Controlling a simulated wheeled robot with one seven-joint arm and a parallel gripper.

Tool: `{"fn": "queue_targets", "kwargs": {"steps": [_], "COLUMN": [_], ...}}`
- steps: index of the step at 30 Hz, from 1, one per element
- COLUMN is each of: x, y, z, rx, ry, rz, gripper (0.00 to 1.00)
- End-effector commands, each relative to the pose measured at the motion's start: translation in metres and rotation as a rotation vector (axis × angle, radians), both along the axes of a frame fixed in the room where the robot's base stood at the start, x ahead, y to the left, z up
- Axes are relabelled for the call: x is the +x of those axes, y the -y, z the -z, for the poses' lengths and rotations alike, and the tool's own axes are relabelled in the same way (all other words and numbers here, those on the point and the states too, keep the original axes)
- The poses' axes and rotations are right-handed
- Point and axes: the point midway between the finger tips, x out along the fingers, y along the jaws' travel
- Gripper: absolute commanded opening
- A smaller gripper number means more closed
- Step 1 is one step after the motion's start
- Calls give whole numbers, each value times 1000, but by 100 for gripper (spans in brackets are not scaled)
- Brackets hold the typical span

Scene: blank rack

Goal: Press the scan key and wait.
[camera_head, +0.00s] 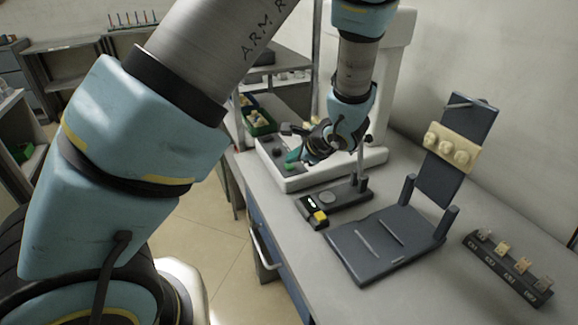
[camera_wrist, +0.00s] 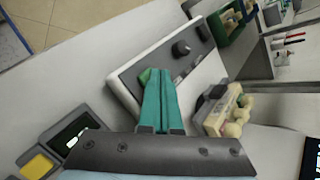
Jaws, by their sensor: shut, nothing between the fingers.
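A white machine (camera_head: 330,172) stands on the bench with a grey panel on its front. The panel carries a green key (camera_head: 288,168) and dark knobs; I read no label marking the scan key. My gripper (camera_head: 293,157) is over this panel, its teal fingers shut and empty. In the wrist view the fingertips (camera_wrist: 157,71) point at the green key (camera_wrist: 145,76), which shows just beside them and is partly hidden. I cannot tell whether they touch it. A small device with a lit display and a yellow key (camera_head: 320,216) stands in front of the machine.
A cream knobbed part (camera_wrist: 232,115) sits in a dark holder at the machine. A dark fixture (camera_head: 375,250) with an upright back holding another knobbed part (camera_head: 453,150) stands right. A labelled rack (camera_head: 508,268) lies at far right. A green bin (camera_head: 258,122) stands behind.

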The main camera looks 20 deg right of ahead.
Motion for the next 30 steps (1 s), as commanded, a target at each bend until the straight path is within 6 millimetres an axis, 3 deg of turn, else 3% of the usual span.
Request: {"fn": "queue_targets", "kwargs": {"steps": [30], "x": [0], "y": [0], "z": [8], "rx": [0], "ry": [0], "rz": [0], "gripper": [0]}}
